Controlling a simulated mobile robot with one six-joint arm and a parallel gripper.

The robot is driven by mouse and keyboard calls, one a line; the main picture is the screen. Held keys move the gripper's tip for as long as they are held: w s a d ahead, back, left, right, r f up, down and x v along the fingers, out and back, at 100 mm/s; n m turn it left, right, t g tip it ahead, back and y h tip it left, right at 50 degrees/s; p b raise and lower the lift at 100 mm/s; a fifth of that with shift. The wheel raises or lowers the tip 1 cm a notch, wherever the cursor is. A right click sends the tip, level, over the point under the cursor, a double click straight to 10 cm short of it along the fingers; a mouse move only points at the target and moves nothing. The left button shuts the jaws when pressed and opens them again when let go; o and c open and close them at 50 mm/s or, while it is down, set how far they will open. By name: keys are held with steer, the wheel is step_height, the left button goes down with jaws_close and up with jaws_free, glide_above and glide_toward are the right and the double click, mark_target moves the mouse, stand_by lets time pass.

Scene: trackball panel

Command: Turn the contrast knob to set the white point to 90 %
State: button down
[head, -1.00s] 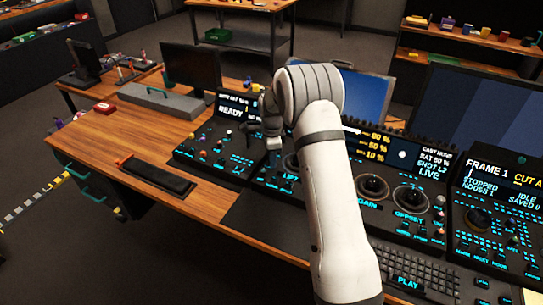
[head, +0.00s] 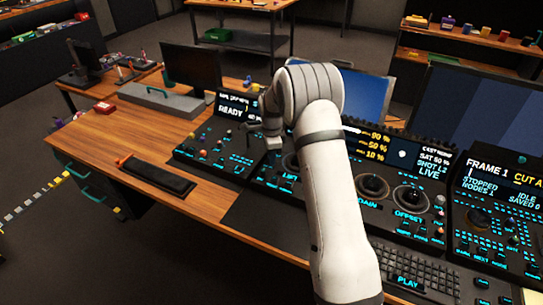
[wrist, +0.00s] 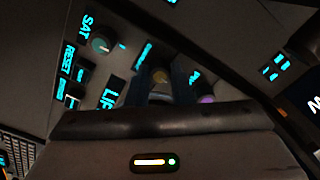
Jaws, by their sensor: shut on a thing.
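My gripper (wrist: 163,92) is shut on a small knob with a yellowish top (wrist: 160,75), seen between the dark fingers in the wrist view. I take this to be the contrast knob; the small label beside it (wrist: 143,53) is too blurred to read. In the head view my gripper (head: 272,143) reaches down at the left end of the trackball panel, and the knob is hidden there. The panel's screen (head: 375,146) shows yellow readings that look like 90 %, 50 % and 10 %. My arm covers their names, so I cannot tell which is the white point.
A grey-green knob (wrist: 102,41) by the SAT label and a purple knob (wrist: 206,99) stand close to my gripper. Trackballs (head: 372,187) lie right of my arm. A smaller panel (head: 215,146) with a READY screen stands at left.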

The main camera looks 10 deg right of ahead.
steer(key=shift+n, duration=0.3)
steer(key=n+b, duration=0.1)
steer(key=n, duration=0.5)
steer(key=shift+n+b, duration=0.35)
steer(key=shift+n, duration=0.05)
steer(key=n, duration=0.3)
steer(key=n+b, duration=0.1)
steer(key=n, duration=1.6)
steer(key=shift+n+b, duration=0.3)
steer(key=shift+n, duration=0.1)
steer(key=shift+r, duration=0.1)
